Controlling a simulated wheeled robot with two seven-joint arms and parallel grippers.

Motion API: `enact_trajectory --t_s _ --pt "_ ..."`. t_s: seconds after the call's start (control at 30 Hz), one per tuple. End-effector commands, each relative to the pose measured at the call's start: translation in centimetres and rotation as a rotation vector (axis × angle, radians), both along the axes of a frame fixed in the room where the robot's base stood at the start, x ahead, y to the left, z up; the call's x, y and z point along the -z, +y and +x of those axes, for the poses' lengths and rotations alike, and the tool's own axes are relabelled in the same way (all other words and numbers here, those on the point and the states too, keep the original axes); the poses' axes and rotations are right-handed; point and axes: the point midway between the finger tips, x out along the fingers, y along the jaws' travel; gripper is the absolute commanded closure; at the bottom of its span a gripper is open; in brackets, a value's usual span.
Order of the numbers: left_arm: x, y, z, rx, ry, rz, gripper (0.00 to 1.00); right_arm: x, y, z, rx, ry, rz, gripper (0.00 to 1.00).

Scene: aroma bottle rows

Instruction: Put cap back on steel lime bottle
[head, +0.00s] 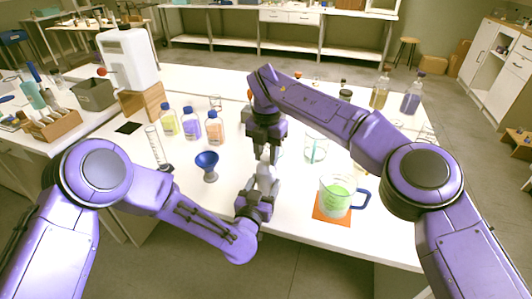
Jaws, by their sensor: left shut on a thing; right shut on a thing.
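The steel bottle (266,172) is a pale grey, upright shape in the middle of the head view, above the front part of the white table. My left gripper (262,188) is shut around its lower part from below. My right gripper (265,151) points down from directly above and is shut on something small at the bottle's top. This is likely the cap, but the fingers hide most of it. I cannot tell whether the cap touches the bottle's neck.
A blue funnel (208,166) and a graduated cylinder (157,147) stand left. Several blue-capped bottles (191,127) stand behind them. A jug of green liquid (339,196) sits right on an orange mat (322,214). A glass beaker (316,149) stands behind the jug.

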Motion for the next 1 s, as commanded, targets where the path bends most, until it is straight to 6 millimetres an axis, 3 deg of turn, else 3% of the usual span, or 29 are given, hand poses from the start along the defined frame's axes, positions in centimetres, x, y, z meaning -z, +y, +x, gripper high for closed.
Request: enact_trajectory --t_s 0.1,0.2,0.37,0.4,0.47,0.5,0.77,1.0 --pt "0.0 -0.1 -0.1 0.004 0.001 0.0 1.0 0.0 -0.1 0.1 0.344 -0.003 -0.001 1.0" --pt "0.0 -0.1 -0.1 0.004 0.001 0.0 1.0 0.0 -0.1 0.1 0.571 -0.003 -0.001 1.0" --pt "0.0 -0.2 -0.1 0.005 0.001 0.0 1.0 0.0 -0.1 0.2 0.623 -0.005 -0.001 1.0" --pt "0.0 -0.2 -0.1 0.005 0.001 0.0 1.0 0.0 -0.1 0.2 0.622 -0.005 -0.001 0.61" --pt "0.0 -0.1 -0.1 0.005 0.001 0.0 1.0 0.0 -0.1 0.2 0.622 -0.005 -0.002 0.41" --pt "0.0 -0.1 -0.1 0.004 0.001 0.0 1.0 0.0 -0.1 0.1 0.621 -0.004 -0.001 0.39" --pt "0.0 -0.1 -0.1 0.002 0.001 0.0 1.0 -0.1 -0.1 0.1 0.619 -0.003 -0.002 0.39" --pt "0.0 0.0 0.0 0.001 0.001 0.0 1.0 -3.3 0.0 0.1 0.619 -0.005 -0.001 0.39"
